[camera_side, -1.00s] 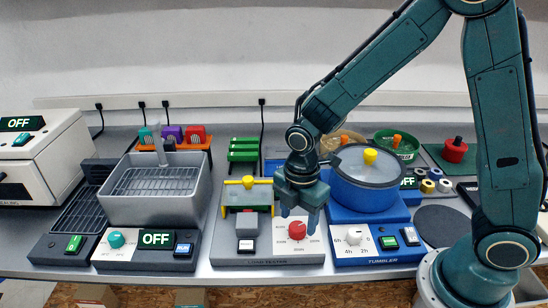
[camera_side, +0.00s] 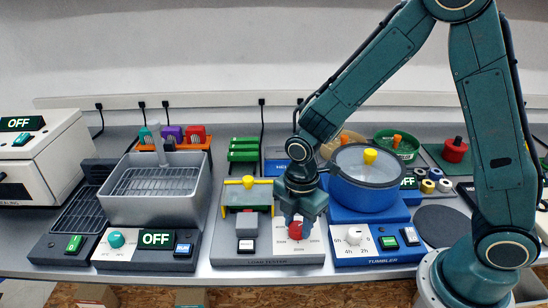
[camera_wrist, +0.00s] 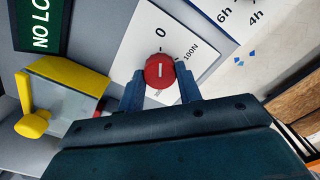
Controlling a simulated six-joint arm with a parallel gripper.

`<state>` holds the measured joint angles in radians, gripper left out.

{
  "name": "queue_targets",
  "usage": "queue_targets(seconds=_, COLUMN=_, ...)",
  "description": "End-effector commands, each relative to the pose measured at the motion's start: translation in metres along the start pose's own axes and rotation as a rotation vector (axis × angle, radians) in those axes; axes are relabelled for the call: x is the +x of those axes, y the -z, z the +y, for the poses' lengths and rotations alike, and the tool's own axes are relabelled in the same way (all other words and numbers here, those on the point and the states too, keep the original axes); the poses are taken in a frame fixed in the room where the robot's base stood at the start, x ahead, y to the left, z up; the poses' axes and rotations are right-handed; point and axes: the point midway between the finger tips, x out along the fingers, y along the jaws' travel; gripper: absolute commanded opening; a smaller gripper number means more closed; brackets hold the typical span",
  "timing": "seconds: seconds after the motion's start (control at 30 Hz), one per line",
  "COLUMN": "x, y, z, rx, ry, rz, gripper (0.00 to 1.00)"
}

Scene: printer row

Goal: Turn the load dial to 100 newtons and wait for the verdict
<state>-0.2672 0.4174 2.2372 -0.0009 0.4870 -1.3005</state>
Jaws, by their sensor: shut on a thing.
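The red load dial (camera_wrist: 159,71) sits on a white scale plate (camera_wrist: 140,45) of the load tester. Its white mark stands upright in the wrist view, in line with the 0 printed above it; the 100N label is to the right. My gripper (camera_wrist: 160,86) is shut on the dial, one finger on each side. In the side view my gripper (camera_side: 296,228) points down over the dial (camera_side: 296,229) and hides part of it. The tester's dark green display (camera_wrist: 40,25) shows "NO LO", the rest being cut off.
The tester's yellow clamp (camera_wrist: 65,90) stands left of the dial. The tumbler's panel (camera_side: 372,240) and blue pot (camera_side: 368,190) are close on the right. A grey basin (camera_side: 155,205) stands farther left.

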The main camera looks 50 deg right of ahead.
Motion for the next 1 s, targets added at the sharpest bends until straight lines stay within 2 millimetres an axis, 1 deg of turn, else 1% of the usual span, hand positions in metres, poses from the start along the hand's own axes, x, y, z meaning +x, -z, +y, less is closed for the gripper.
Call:
queue_targets(seconds=0.27, x=-0.0002, y=0.0, z=-0.0002, rx=0.048, ry=0.0, rz=0.0, gripper=0.12)
queue_targets(seconds=0.47, x=-0.0001, y=-0.0001, z=-0.0001, rx=0.146, ry=0.0, rz=-0.001, gripper=0.12)
queue_targets(seconds=0.67, x=-0.0001, y=-0.0001, z=-0.0001, rx=0.3, ry=0.0, rz=-0.001, gripper=0.12)
queue_targets(seconds=1.0, x=-0.0001, y=-0.0001, z=0.0, rx=0.619, ry=0.0, rz=-0.001, gripper=0.12)
